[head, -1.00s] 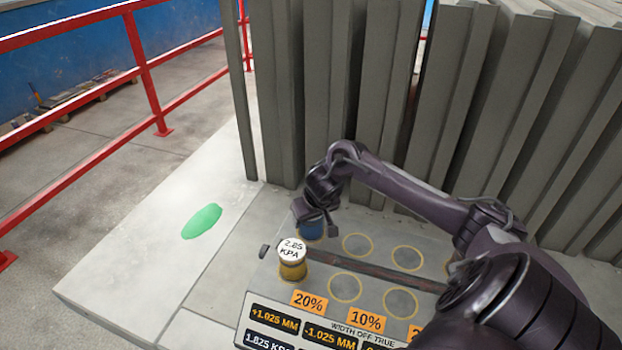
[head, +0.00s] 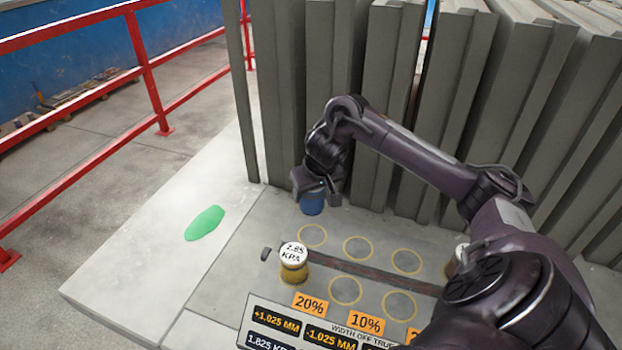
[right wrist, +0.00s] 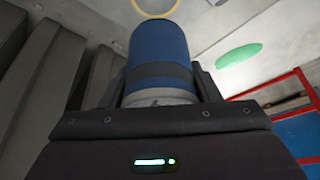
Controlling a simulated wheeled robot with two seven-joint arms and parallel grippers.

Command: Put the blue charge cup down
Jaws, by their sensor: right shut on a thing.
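The blue charge cup (head: 313,204) is in my right gripper (head: 318,190), which is shut on it. In the head view the cup hangs above and a little behind an empty yellow ring (head: 312,236) at the left of the back row. In the right wrist view the blue cup (right wrist: 160,55) fills the space between the two fingers, with a dark band and a pale end toward the palm. A green patch (head: 205,223) lies on the pale slab to the left. My left gripper is not in view.
A yellow cup with a white "2.85 KPA" top (head: 293,262) stands at the front left. Other yellow rings (head: 357,248) are empty. A dark bar (head: 370,271) runs between the rows. Grey upright panels (head: 385,100) stand close behind. A label board (head: 300,328) is in front.

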